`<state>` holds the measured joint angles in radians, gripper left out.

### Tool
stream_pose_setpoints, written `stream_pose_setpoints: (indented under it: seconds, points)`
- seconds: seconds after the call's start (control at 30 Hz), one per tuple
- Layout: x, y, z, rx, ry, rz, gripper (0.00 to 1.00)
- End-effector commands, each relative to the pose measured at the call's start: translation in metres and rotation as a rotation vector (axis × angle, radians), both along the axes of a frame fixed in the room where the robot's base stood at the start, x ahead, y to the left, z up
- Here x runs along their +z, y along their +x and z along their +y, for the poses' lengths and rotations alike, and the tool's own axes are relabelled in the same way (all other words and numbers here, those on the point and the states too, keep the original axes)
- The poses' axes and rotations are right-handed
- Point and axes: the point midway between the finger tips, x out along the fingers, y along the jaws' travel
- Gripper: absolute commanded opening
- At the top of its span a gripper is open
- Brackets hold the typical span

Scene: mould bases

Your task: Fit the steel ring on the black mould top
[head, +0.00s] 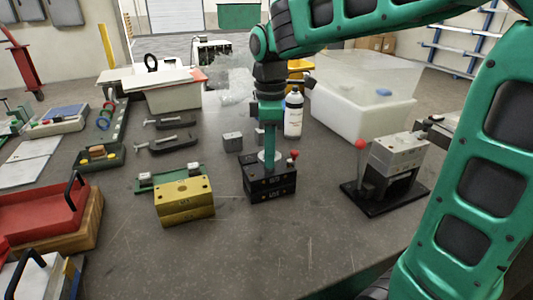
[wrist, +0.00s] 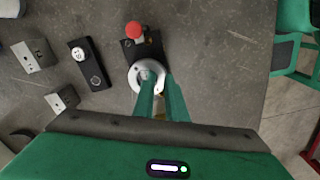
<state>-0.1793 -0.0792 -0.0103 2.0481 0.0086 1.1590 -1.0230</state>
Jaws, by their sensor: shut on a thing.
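The black mould (head: 270,190) stands on the bench near the middle of the head view, with a red-knobbed lever at its right. In the wrist view the black mould top (wrist: 131,52) shows with its red knob. The steel ring (head: 262,158) is at the mould top, under my gripper (head: 270,149). In the wrist view my gripper (wrist: 160,82) is shut on the steel ring (wrist: 134,80), which lies over the near part of the mould top. I cannot tell whether the ring touches the top or sits just above it. The fingers hide part of the ring.
A yellow mould block (head: 184,202) stands to the left. A grey block on a black base with a red-knobbed lever (head: 398,150) stands to the right. A white bottle (head: 293,114) and a clear bin (head: 360,100) are behind. The bench in front is clear.

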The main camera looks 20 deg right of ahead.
Motion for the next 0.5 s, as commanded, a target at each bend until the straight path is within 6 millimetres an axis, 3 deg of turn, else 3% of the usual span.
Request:
stream_pose_setpoints:
  seconds: [0.5]
  points:
    - [-0.0068, -0.0001, -0.0001, 0.0, -0.001, 0.001, 0.0]
